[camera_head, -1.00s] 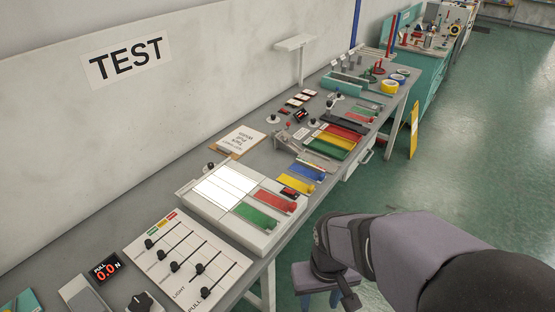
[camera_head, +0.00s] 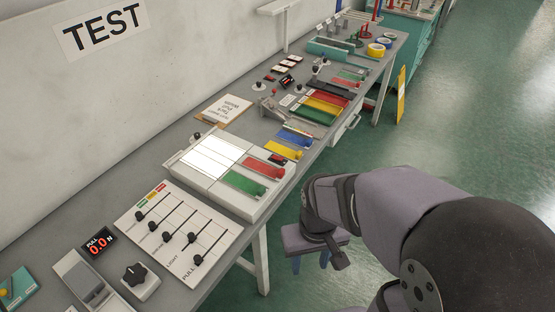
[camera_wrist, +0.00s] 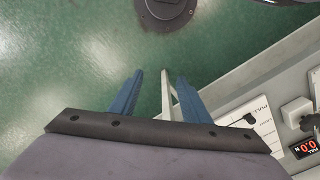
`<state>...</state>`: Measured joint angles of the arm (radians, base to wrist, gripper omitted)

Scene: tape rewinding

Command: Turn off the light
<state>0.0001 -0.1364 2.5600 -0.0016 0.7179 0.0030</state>
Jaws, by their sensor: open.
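A lit white light panel (camera_head: 208,158) glows on a pale box on the bench. In front of it lies a white slider board (camera_head: 217,236) with several black knobs and the printed words LIGHT and PULL. A black knob (camera_head: 192,237) sits on a slider near those words; I cannot tell for sure which label it belongs to. My gripper (camera_head: 309,266) hangs off the bench's front edge, pointing down, apart from the board. In the wrist view, my gripper's blue fingers (camera_wrist: 159,76) are open and empty. The slider board (camera_wrist: 266,128) shows at right.
A black dial (camera_head: 135,274) and a red PULL readout (camera_head: 98,241) of 0.0 N are left of the slider board. Red and green strips (camera_head: 244,182) lie by the light panel. A white bench leg (camera_head: 261,260) stands near my gripper. The green floor (camera_head: 480,110) is open.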

